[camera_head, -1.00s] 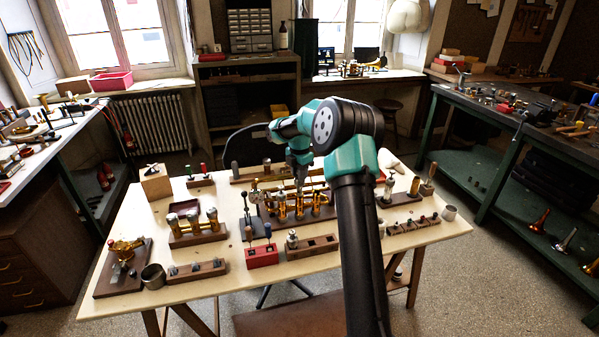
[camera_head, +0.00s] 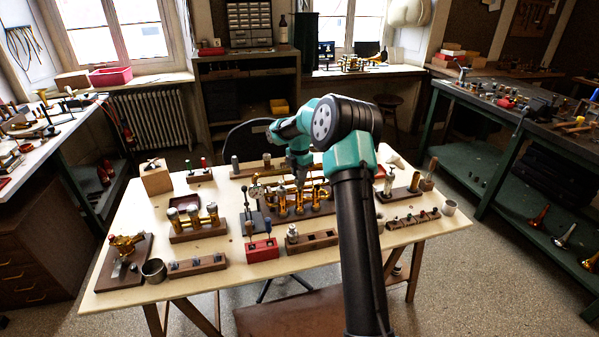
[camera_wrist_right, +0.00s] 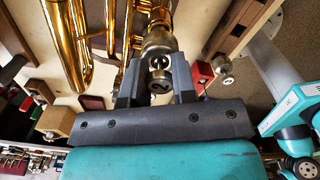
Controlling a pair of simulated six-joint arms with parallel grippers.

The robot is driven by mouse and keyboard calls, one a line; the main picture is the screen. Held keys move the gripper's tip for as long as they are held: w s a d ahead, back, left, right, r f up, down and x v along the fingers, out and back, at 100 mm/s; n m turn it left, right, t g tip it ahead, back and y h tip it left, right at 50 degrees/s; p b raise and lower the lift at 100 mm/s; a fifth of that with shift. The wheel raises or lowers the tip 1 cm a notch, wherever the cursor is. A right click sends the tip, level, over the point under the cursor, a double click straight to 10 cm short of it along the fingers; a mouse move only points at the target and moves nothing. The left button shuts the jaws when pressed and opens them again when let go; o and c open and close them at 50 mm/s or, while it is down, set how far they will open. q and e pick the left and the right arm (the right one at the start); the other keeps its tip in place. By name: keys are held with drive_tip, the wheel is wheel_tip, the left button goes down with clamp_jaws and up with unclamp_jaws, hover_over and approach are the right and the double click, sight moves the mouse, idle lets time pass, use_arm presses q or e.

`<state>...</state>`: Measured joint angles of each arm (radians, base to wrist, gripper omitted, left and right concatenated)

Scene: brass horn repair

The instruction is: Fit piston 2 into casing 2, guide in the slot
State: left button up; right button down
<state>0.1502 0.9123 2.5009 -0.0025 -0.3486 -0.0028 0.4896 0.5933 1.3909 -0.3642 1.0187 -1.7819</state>
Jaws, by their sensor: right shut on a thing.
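My right gripper (camera_head: 299,184) is over the brass horn (camera_head: 283,203), which stands on a dark wooden base at the table's middle. In the right wrist view, the gripper (camera_wrist_right: 156,85) is shut on a silvery piston (camera_wrist_right: 159,62), its two grey fingers on either side. A dark mark like a 2 shows on the piston's near end. The piston is in line with a brass casing (camera_wrist_right: 158,16). I cannot tell how deep it sits, and the guide and slot cannot be made out. My left gripper is not in view.
A wooden block with brass tubes (camera_head: 196,227) stands left of the horn, a red block (camera_head: 262,250) in front. A wooden holder (camera_head: 312,241) and a metal cup (camera_head: 153,270) are near the front edge. Long brass tubing (camera_wrist_right: 68,45) runs close beside the gripper.

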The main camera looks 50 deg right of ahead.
drive_tip(key=shift+f, duration=1.5)
drive_tip(key=c, duration=0.8)
unclamp_jaws()
drive_tip(key=shift+c, duration=0.2)
drive_tip(key=shift+r, duration=0.1)
wheel_tip(320, 180, up, 17)
drive_tip(key=shift+r, duration=0.1)
